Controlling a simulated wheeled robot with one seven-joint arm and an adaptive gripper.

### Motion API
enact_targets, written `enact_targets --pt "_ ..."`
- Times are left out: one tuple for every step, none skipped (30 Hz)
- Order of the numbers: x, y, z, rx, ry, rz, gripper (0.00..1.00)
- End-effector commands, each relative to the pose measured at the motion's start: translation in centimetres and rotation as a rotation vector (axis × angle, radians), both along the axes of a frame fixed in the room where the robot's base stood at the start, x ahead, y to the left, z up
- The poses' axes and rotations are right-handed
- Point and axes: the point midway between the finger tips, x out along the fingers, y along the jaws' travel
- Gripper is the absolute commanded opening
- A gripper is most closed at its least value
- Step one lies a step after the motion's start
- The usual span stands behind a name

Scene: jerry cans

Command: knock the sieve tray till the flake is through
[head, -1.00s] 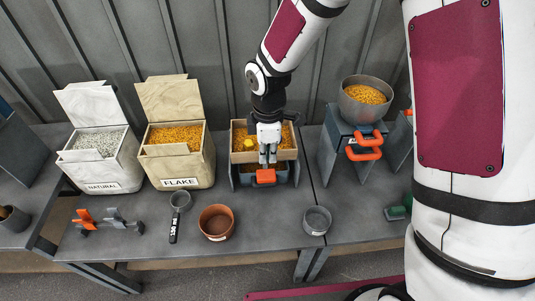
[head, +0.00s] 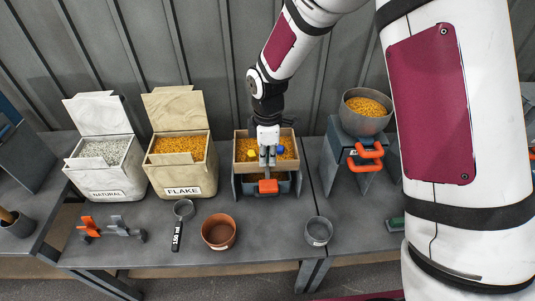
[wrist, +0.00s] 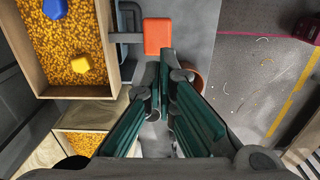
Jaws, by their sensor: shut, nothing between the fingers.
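The sieve tray (head: 237,147) is a wooden-sided box on a grey stand, holding orange flake (head: 285,146). A yellow block (head: 253,154) and a blue block (head: 280,150) lie on the flake; the wrist view shows the blue block (wrist: 55,8) and yellow block (wrist: 80,65) too. An orange knob (head: 268,187) sticks out at the tray's front; it also shows in the wrist view (wrist: 158,37). My gripper (head: 267,164) is shut and empty at the tray's front side, just behind the knob in the head view. Whether it touches the tray is unclear. What lies under the tray is mostly hidden.
Bins marked NATURAL (head: 105,182) and FLAKE (head: 183,178) stand left. A scoop (head: 178,225), a terracotta pot (head: 218,231) and a grey cup (head: 318,231) stand in front. A metal hopper (head: 366,112) of flake stands right. Bare bench lies between pot and cup.

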Motion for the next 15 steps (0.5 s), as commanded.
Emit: enact_targets --pt "-0.2 0.0 -1.1 -0.002 0.005 0.001 0.0" --pt "-0.2 0.0 -1.7 -0.002 0.004 0.001 0.0" --pt "-0.2 0.0 -2.5 -0.002 0.005 0.001 0.0" --pt "-0.2 0.0 -3.0 -0.001 0.004 0.001 0.0" --pt "-0.3 0.0 -3.7 -0.001 0.005 0.001 0.0" --pt "-0.2 0.0 -4.4 -0.001 0.004 0.0 0.0" --pt "-0.2 0.0 -5.0 -0.001 0.004 0.0 0.0" --pt "-0.2 0.0 -5.5 -0.002 0.004 0.0 0.0" --pt "-0.2 0.0 -6.2 -0.001 0.003 0.001 0.0" --pt "-0.2 0.0 -6.7 -0.001 0.002 0.001 0.0" --pt "-0.2 0.0 -7.1 -0.001 0.003 0.0 0.0" --pt "-0.2 0.0 -7.6 -0.001 0.002 0.0 0.0" --pt "-0.2 0.0 -8.0 -0.001 0.002 0.0 0.0" --pt "-0.2 0.0 -8.4 -0.001 0.002 -0.001 0.0" --pt "-0.1 0.0 -8.7 -0.001 0.002 -0.001 0.0"
